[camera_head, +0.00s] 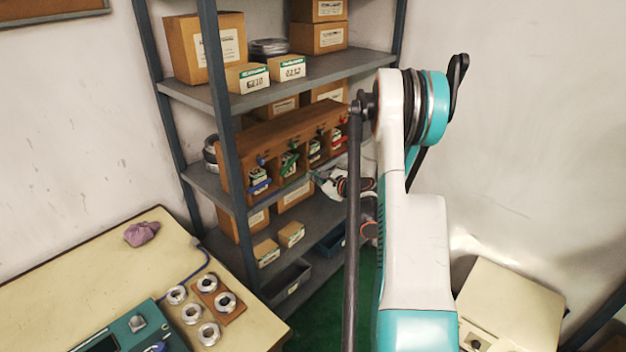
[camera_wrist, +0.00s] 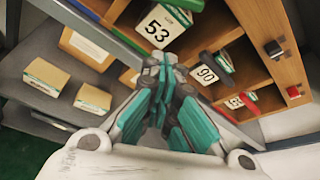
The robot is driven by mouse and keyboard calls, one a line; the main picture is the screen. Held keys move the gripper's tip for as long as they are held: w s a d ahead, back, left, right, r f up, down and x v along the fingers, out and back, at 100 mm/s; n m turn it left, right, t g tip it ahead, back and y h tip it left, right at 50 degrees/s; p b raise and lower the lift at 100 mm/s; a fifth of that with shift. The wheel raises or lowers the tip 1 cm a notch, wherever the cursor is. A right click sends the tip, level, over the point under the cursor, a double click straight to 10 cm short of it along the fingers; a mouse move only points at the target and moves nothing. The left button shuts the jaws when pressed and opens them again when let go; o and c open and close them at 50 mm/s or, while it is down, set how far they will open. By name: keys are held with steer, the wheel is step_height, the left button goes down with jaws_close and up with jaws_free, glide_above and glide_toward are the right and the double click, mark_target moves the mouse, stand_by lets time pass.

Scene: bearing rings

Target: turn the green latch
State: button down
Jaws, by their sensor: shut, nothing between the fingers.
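A brown wooden rack (camera_head: 270,133) with several compartments stands on the middle shelf. Coloured latches and small boxes are at its front. Green parts show at its second compartment (camera_head: 289,165), but I cannot tell the green latch from a box's green top there. My gripper (camera_wrist: 160,68) is shut and empty. In the wrist view its tips overlap the lower edge of the box labelled 53 (camera_wrist: 163,25); I cannot tell whether they touch it. The box labelled 90 (camera_wrist: 205,74) is to their right.
A red latch (camera_head: 335,136) is at the rack's right part and a blue latch (camera_head: 260,187) at its left. Cartons (camera_head: 267,251) stand on the lower shelf. Grey shelf posts (camera_head: 222,110) flank the opening. A table (camera_head: 90,262) with metal rings stands at the left.

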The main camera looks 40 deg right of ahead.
mark_target(294, 159)
steer(key=w+a+r+b, duration=0.1)
steer(key=w+b, duration=0.1)
steer(key=w, duration=0.3)
steer(key=shift+w+a+r, duration=0.2)
steer(key=shift+w+r, duration=0.1)
steer(key=shift+r, duration=0.1)
steer(key=shift+r+n, duration=0.3)
steer(key=shift+n, duration=0.2)
stand_by(0.4)
steer(key=r+n, duration=0.1)
steer(key=a+r+n+t+h+b, duration=0.1)
steer(key=shift+a+r+n+b, duration=0.15)
steer(key=shift+r+n+b, duration=0.15)
steer(key=shift+r, duration=0.05)
steer(key=shift+a+r+n+h, duration=0.25)
steer(key=shift+n+h, duration=0.15)
steer(key=shift+n, duration=0.1)
steer(key=shift+a+r, duration=0.45)
steer(key=shift+a, duration=0.05)
steer(key=shift+s+a, duration=0.1)
stand_by(0.3)
